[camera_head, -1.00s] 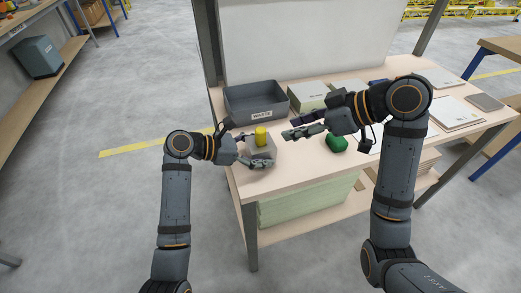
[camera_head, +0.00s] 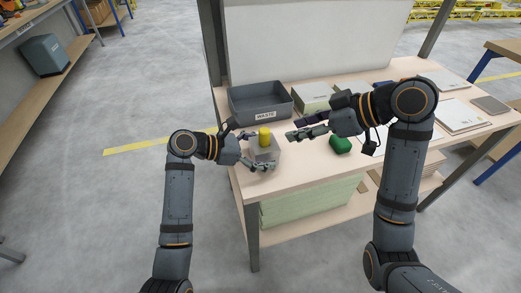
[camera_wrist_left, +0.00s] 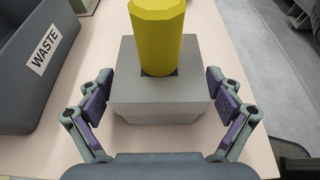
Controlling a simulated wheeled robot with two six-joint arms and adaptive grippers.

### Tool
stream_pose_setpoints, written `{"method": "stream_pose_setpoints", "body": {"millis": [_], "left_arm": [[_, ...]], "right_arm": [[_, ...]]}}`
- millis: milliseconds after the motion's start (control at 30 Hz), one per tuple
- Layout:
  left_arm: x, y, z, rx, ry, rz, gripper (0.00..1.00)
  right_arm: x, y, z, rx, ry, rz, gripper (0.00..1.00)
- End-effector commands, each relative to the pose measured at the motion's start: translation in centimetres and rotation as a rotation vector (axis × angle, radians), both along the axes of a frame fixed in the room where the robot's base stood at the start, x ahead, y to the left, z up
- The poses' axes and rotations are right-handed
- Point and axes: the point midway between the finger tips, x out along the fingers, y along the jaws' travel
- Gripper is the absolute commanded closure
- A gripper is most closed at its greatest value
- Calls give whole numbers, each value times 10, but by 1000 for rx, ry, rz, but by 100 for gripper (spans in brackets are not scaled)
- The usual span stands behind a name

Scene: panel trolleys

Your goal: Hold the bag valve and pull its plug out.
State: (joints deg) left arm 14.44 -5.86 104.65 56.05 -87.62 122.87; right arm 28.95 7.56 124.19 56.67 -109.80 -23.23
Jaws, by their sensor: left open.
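The bag valve shows as a grey block (camera_head: 264,153) with a yellow plug (camera_head: 264,137) standing upright in its top, near the left edge of the table. In the left wrist view the plug (camera_wrist_left: 157,38) rises from the middle of the block (camera_wrist_left: 160,103). My left gripper (camera_head: 252,152) is open, with one finger on each side of the block. Small gaps seem to show between the finger pads and the block. My right gripper (camera_head: 297,127) is to the right of the plug and a little higher in the picture, with its fingers apart and empty.
A grey bin marked WASTE (camera_head: 232,113) stands behind the block. A green object (camera_head: 340,145) lies on the table below my right gripper. Panels and boxes (camera_head: 460,115) cover the back and right. The table's front edge is close to the block.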

Motion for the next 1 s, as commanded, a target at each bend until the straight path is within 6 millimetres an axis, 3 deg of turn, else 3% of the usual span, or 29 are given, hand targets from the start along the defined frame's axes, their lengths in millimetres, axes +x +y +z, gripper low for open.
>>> {"method": "stream_pose_setpoints", "body": {"millis": [167, 400, 533, 733, 1000], "left_arm": [[-6, 21, 7, 7, -2, 3, 8], [-22, 72, 28, 10, -2, 2, 8], [-29, 90, 37, 8, 0, 1, 8], [-33, 104, 44, 3, 0, 1, 8], [-34, 105, 46, 0, 0, 0, 8]], "right_arm": [[0, 0, 0, 0, 0, 0, 62], [0, 0, 0, 0, 0, 0, 62], [0, 0, 0, 0, 0, 0, 62], [0, 0, 0, 0, 0, 0, 62], [0, 0, 0, 0, 0, 0, 62]]}}
